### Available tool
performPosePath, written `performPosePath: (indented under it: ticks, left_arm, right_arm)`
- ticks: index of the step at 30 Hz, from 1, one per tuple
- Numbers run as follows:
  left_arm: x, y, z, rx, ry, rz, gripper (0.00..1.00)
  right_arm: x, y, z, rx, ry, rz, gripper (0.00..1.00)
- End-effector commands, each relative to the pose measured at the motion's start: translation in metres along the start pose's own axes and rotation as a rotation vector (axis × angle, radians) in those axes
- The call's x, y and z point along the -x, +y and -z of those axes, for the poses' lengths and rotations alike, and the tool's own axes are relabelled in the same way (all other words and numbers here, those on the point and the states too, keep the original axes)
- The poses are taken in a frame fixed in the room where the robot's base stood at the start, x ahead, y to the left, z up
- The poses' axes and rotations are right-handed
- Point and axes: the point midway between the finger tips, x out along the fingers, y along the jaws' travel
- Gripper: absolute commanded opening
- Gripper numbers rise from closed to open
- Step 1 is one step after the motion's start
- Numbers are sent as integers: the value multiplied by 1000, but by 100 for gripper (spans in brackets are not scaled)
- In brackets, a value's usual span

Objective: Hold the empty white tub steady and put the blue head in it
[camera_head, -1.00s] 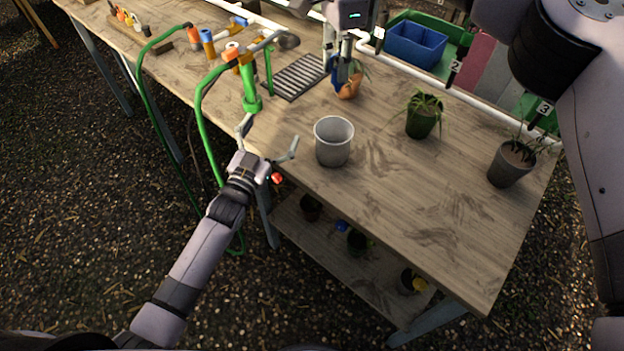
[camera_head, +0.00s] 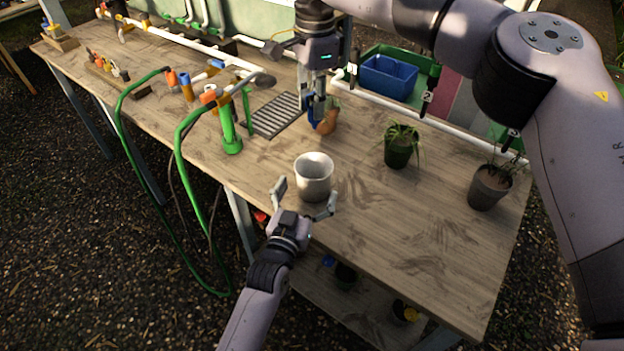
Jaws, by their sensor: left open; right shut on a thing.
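The white tub (camera_head: 313,180) stands upright on the bench near its front edge, and its visible inside looks empty. My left gripper (camera_head: 304,203) is open at the near side of the tub, one finger to the left and one to the right. I cannot tell whether either finger touches it. My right gripper (camera_head: 317,112) is behind the tub, pointing down and shut on the blue head (camera_head: 325,124).
A dark grate (camera_head: 275,116) and a green post (camera_head: 229,135) with a hose lie left of my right gripper. A green potted plant (camera_head: 398,152) and a grey pot (camera_head: 488,188) stand to the right. A blue bin (camera_head: 388,78) is behind.

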Motion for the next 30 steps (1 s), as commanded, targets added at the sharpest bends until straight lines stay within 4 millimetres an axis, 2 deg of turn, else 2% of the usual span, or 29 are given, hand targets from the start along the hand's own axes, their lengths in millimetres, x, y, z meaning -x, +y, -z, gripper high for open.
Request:
performPosePath:
  ticks: [3,9,20,30]
  left_arm:
    - [-20,0,1,-1,1,0,91]
    - [-39,0,1,-2,1,0,91]
    - [-43,0,0,-1,0,0,91]
    - [-42,0,0,-1,0,0,68]
  right_arm:
    - [0,0,0,0,0,0,8]
    - [0,0,0,0,0,0,8]
    - [0,0,0,0,0,0,8]
    - [0,0,0,0,0,0,8]
